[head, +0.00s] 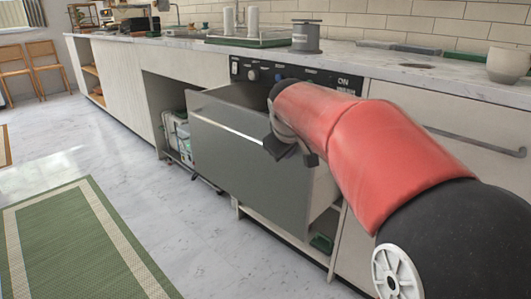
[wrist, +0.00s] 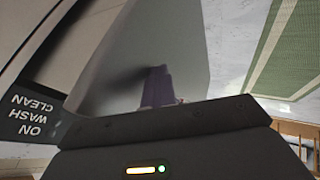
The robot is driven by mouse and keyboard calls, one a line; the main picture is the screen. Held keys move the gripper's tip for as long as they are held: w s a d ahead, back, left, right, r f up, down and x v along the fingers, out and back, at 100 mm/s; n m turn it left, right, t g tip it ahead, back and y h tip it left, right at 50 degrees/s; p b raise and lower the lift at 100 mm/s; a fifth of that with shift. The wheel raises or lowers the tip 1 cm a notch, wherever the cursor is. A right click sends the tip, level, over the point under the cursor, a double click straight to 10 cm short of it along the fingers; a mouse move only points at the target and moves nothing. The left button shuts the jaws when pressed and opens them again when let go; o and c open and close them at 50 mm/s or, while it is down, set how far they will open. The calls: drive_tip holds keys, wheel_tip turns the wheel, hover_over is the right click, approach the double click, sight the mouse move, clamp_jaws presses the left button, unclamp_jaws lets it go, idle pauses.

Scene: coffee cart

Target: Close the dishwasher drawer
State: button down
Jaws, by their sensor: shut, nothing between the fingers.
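The dishwasher drawer (head: 235,150) is pulled out from the counter, with its wide grey front panel facing the aisle and a pale side wall behind. In the wrist view the grey panel (wrist: 190,55) fills the upper middle. My gripper (head: 290,152) is at the right part of the drawer, just by the top of its front panel; my red arm hides the drawer's right top and part of its inside. In the wrist view my gripper (wrist: 158,85) shows shut and empty in front of the grey surface. I cannot tell if it touches the panel.
The control panel (head: 262,73) with knobs is above the drawer; its labels (wrist: 35,115) show upside down in the wrist view. A drawer with a handle (head: 475,141) is to the right. An open bay with a metal box (head: 178,135) is left. The floor (head: 150,215) is clear.

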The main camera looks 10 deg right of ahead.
drive_tip(key=w+d+p, duration=0.6)
drive_tip(key=w+d, duration=0.3)
drive_tip(key=d, duration=0.5)
drive_tip(key=shift+w+d+p, duration=0.3)
drive_tip(key=shift+w+p, duration=0.1)
